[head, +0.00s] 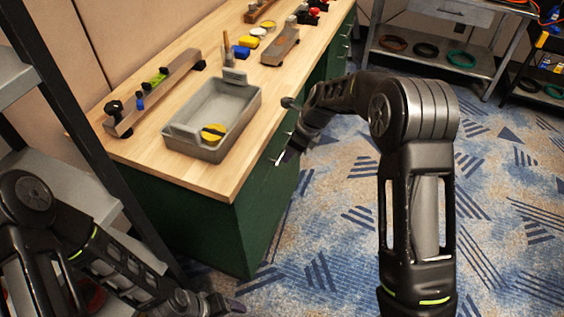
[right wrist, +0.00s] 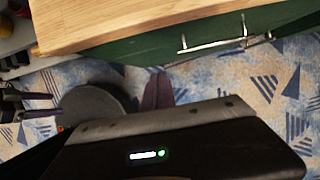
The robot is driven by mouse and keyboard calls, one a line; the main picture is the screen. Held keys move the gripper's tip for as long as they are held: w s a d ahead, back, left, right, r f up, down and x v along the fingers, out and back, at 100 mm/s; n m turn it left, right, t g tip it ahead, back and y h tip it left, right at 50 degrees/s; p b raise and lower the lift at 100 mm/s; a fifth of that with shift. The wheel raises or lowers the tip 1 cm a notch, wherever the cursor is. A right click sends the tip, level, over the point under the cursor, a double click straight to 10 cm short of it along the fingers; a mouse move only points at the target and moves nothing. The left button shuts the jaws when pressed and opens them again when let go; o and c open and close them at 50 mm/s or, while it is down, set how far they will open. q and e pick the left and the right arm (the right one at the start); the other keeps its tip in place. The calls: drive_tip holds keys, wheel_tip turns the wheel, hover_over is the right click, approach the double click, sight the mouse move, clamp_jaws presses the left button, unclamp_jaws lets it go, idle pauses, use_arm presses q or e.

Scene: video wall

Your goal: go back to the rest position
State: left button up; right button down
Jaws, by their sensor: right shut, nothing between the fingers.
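My right gripper (head: 291,152) hangs off the front edge of the workbench, in front of its green side. In the right wrist view its fingers (right wrist: 158,88) are together with nothing between them, over the carpet and below the bench edge. My left gripper (head: 232,305) is low at the bottom of the head view, left of the middle, over the floor. It also shows at the left edge of the right wrist view (right wrist: 42,105), with two fingers apart and nothing visible between them.
The workbench (head: 215,185) carries a grey bin (head: 180,146) with a yellow item in it, a rail and several small parts. A drawer handle (right wrist: 212,45) juts from its green front. Grey shelving (head: 65,190) stands at the left. Patterned carpet (head: 330,230) lies open at the right.

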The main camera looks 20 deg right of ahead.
drive_tip(key=shift+d+r, duration=0.1)
drive_tip(key=shift+r, duration=0.1)
idle(0.5)
drive_tip(key=s+a+f+n+t+h, duration=0.1)
drive_tip(key=s+a+f+n, duration=0.1)
drive_tip(key=s+f+n, duration=0.45)
drive_tip(key=s+a+f+n+h, duration=0.15)
drive_tip(key=s+f+n, duration=0.25)
drive_tip(key=f+n, duration=0.55)
drive_tip(key=s+a+f+n+g+y, duration=0.1)
drive_tip(key=s+a+f+n, duration=0.1)
drive_tip(key=s, duration=0.9)
drive_tip(key=s+a+f+n+g+y, duration=0.2)
drive_tip(key=s+a+n, duration=0.3)
drive_tip(key=s, duration=0.7)
drive_tip(key=shift+s+a+n, duration=0.15)
drive_tip(key=shift+a+n, duration=0.15)
drive_tip(key=shift+a, duration=0.35)
